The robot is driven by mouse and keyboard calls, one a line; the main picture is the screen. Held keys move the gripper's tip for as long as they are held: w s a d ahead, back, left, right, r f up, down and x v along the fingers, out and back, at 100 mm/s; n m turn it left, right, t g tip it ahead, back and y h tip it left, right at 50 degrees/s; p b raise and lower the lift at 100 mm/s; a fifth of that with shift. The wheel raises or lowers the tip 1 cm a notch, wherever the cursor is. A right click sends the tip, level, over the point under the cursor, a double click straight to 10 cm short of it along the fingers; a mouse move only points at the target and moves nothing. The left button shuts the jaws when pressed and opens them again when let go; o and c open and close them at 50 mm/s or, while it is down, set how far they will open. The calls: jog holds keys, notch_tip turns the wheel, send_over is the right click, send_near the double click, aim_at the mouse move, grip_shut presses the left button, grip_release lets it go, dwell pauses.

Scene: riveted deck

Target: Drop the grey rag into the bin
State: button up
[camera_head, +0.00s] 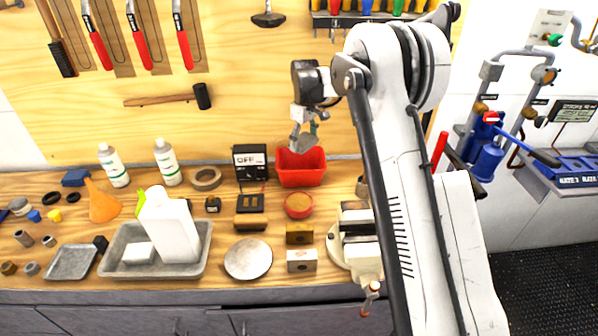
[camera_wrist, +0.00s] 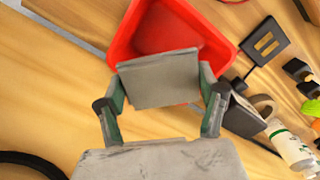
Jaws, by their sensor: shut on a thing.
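The grey rag (camera_head: 303,146) hangs from my gripper (camera_head: 304,124) at the back of the workbench. In the wrist view the rag (camera_wrist: 158,82) is a flat grey piece between the two fingertips of my gripper (camera_wrist: 162,92), which is shut on it. The red bin (camera_head: 302,178) is an open box on the bench near the back wall. The rag is over the bin in the head view. In the wrist view the rag covers the near part of the bin (camera_wrist: 125,45), whose red inside shows beyond it. The exact height above the rim cannot be told.
A black meter box (camera_head: 250,161) stands just left of the bin. A tape roll (camera_head: 206,178) and white bottles (camera_head: 168,162) are farther left.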

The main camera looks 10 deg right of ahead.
jog(key=o, duration=1.4)
jog(key=shift+r, duration=0.1)
jog(key=shift+r, duration=3.7)
